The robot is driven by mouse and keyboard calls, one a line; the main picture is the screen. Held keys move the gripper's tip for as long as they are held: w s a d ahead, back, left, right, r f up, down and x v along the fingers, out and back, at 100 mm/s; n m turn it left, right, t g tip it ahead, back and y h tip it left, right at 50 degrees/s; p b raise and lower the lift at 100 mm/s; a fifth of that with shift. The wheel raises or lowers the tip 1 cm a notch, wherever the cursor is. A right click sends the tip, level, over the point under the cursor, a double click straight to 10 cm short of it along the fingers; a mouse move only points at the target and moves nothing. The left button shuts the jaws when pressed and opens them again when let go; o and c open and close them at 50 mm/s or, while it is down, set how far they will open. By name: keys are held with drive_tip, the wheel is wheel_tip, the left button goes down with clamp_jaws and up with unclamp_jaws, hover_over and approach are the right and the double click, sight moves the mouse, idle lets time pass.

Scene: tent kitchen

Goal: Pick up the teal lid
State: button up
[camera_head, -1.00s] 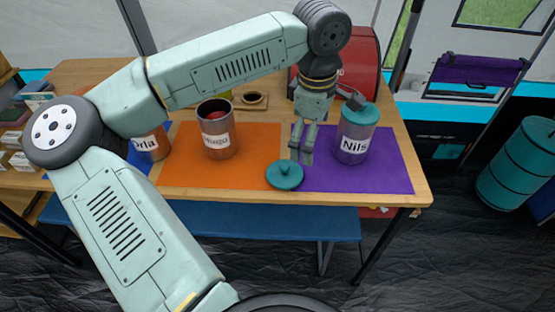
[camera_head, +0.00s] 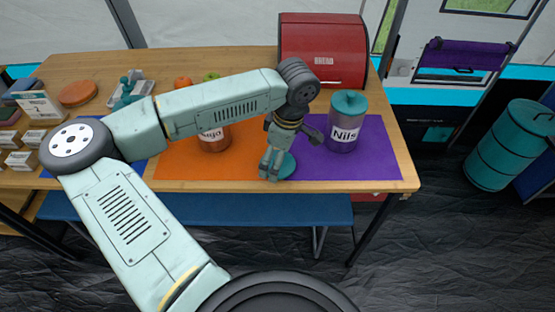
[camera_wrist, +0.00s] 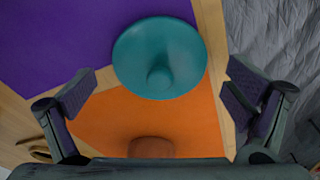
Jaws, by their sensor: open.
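The teal lid (camera_head: 287,166) lies flat near the table's front edge, across the border of the orange and purple mats, partly hidden behind my gripper (camera_head: 269,174) in the head view. In the wrist view the lid (camera_wrist: 160,56) shows whole, with its round knob toward the fingers. My gripper (camera_wrist: 155,100) is open and empty, its fingers spread wider than the lid. It points down, just above or beside the lid; the exact height is hard to tell. Another teal lid (camera_head: 349,102) sits on the jar labelled Nils (camera_head: 343,138).
The Nils jar stands on the purple mat (camera_head: 378,165), right of my gripper. A copper jar (camera_head: 214,142) stands on the orange mat (camera_head: 190,172), partly behind my arm. A red bread bin (camera_head: 322,50) is at the back. A blue bench (camera_head: 200,210) runs along the front.

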drive_tip(key=shift+f, duration=0.25)
drive_tip(key=shift+c, duration=0.6)
drive_tip(key=c, duration=1.3)
drive_tip(key=shift+o, duration=0.2)
